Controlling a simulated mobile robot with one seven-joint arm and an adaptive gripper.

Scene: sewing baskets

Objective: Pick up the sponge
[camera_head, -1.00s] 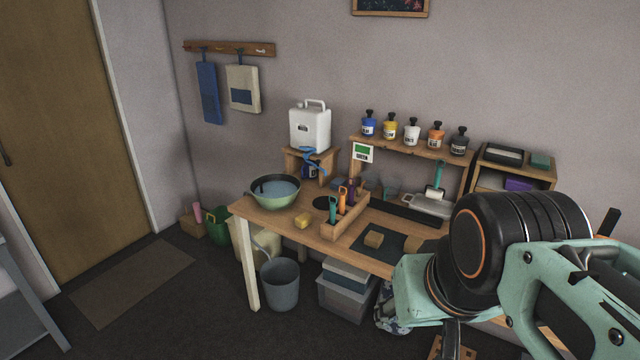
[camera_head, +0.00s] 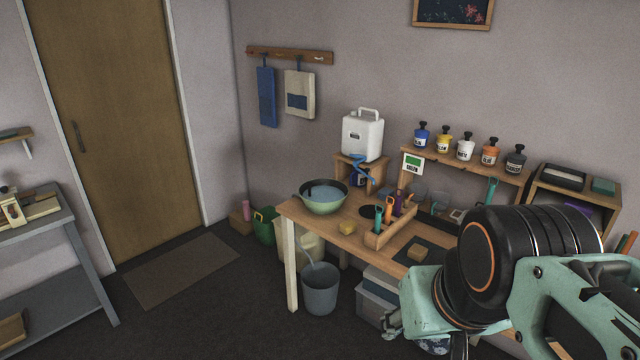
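My mint and black arm fills the lower right and hides the table's right part. A small pale green piece below the table edge (camera_head: 392,322) may be part of my gripper; its fingers cannot be made out. The sponge is clear of my arm.
A green bowl (camera_head: 323,197) with bluish contents stands behind the sponge. A wooden holder (camera_head: 388,232) with several coloured tools stands to its right. A white jug (camera_head: 362,134) is on a riser. A grey bucket (camera_head: 319,288) stands on the floor by the table leg. The floor at left is open.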

